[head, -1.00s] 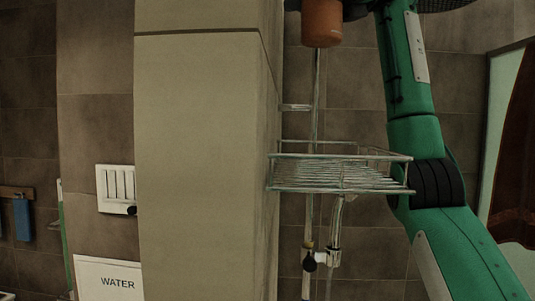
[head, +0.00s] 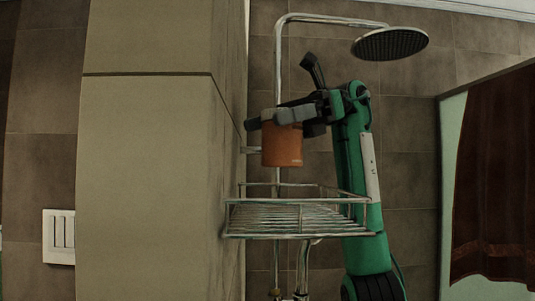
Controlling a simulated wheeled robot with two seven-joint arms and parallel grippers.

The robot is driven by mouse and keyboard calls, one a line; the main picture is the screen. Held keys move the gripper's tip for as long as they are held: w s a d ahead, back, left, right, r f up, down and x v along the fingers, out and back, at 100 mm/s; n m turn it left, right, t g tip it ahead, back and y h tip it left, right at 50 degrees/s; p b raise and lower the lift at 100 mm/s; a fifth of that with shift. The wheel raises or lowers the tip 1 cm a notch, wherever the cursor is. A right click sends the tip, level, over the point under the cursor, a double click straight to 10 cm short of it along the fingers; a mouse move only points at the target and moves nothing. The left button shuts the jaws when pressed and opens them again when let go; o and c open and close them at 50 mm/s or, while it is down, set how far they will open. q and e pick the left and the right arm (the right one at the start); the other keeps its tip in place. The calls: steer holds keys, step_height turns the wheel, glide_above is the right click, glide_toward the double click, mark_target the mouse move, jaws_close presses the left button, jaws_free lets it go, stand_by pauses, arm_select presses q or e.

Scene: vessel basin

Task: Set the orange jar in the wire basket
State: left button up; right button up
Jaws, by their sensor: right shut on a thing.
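The orange jar (head: 282,148) is upright in the head view, held in the air above the wire basket. My right gripper (head: 275,117) is shut on the jar near its top, with the fingers hiding its upper part. The wire basket (head: 300,222) is a shallow metal rack with a low rail, fixed beside the tiled wall corner. A gap shows between the jar's bottom and the basket floor. The basket looks empty. My left gripper is not in view.
A shower pipe (head: 278,60) rises behind the jar to a round shower head (head: 390,43) at upper right. A beige tiled wall (head: 150,170) stands close on the left of the basket. A dark red curtain (head: 495,180) hangs at the right.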

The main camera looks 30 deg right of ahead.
mark_target(265, 164)
steer(key=shift+d+f, duration=0.2)
steer(key=shift+f, duration=0.25)
steer(key=shift+d+f, duration=0.2)
steer(key=shift+f, duration=0.25)
steer(key=shift+w+d+f, duration=0.1)
steer(key=shift+d+f, duration=0.2)
steer(key=shift+f, duration=0.25)
steer(key=shift+a+f, duration=0.15)
steer(key=shift+f, duration=0.45)
steer(key=shift+a+f, duration=0.15)
steer(key=shift+f, duration=0.4)
steer(key=shift+a+f, duration=0.1)
steer(key=shift+f, duration=0.15)
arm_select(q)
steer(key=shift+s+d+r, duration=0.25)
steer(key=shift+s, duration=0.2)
arm_select(e)
steer(key=shift+f, duration=0.25)
steer(key=o, duration=1.1)
steer(key=shift+d, duration=0.2)
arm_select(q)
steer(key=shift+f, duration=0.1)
arm_select(e)
steer(key=shift+a, duration=0.1)
